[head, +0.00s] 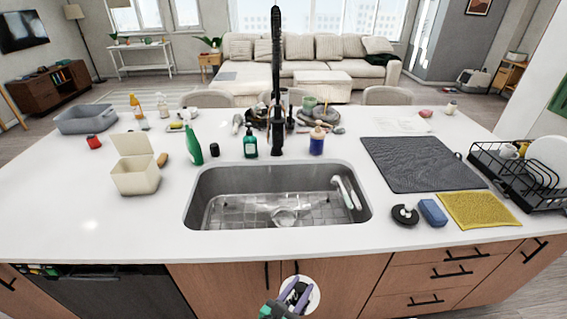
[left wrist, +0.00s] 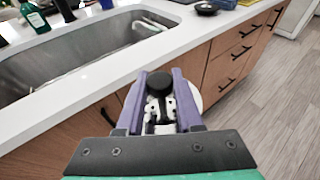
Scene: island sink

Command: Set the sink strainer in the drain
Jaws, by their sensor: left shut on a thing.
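My left gripper (head: 296,290) is low at the front of the island, outside the cabinet doors and below the counter edge. In the left wrist view its purple fingers (left wrist: 160,84) are shut around the dark knob of a pale round piece, which looks like the sink strainer (left wrist: 194,101). The strainer's pale disc (head: 313,299) also shows in the head view, partly hidden by the fingers. The steel sink (head: 200,205) has a wire grid on its floor, with the round drain area (head: 284,215) near the middle. My right gripper is not in view.
A black faucet (head: 276,90) rises behind the sink. A white-handled brush (head: 346,192) leans at the sink's right side. A black round dish (head: 405,214), a blue sponge (head: 433,212) and a yellow cloth (head: 478,210) lie to the right. The front counter left of the sink is clear.

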